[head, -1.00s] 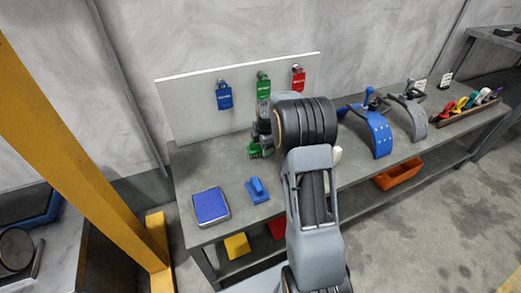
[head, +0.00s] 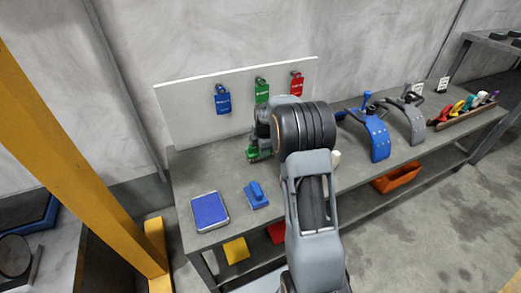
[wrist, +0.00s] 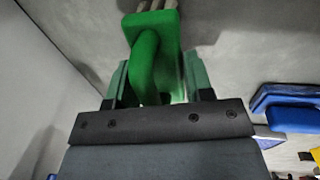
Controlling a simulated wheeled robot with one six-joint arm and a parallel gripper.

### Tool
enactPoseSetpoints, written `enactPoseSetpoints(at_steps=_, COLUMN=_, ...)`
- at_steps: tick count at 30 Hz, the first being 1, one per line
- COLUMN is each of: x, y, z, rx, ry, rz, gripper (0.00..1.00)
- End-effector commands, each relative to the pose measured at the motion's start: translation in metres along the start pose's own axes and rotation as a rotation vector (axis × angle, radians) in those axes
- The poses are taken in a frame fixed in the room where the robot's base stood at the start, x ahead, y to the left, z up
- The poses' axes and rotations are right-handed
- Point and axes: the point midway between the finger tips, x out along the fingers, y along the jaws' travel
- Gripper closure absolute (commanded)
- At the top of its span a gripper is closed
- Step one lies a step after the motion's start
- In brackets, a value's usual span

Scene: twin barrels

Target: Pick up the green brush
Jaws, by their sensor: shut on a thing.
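The green brush (wrist: 152,40) has a rounded green handle and a flat green block, with pale bristles at the top edge of the wrist view. My gripper (wrist: 157,78) is shut on its handle, one finger on each side. In the head view the brush (head: 258,154) is at the back of the bench, below the upright board. My arm partly hides the gripper there. I cannot tell whether the bristles touch the bench top.
A blue brush (head: 256,195) and a blue pad (head: 209,211) lie on the grey bench (head: 215,178) at front left. Blue, green and red tags hang on the white board (head: 185,112) behind. A blue curved stand (head: 377,138) is to the right.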

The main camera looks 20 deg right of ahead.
Motion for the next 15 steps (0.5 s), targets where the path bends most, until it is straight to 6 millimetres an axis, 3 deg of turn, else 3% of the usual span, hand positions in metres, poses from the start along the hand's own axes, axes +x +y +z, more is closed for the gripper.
enactPoseSetpoints(at_steps=7, x=-0.032, y=0.007, z=0.0, rx=0.0, ry=-0.001, rz=0.003, gripper=0.78)
enactPoseSetpoints(at_steps=15, x=-0.087, y=-0.017, z=0.026, rx=0.004, ry=-0.002, rz=0.004, gripper=0.78)
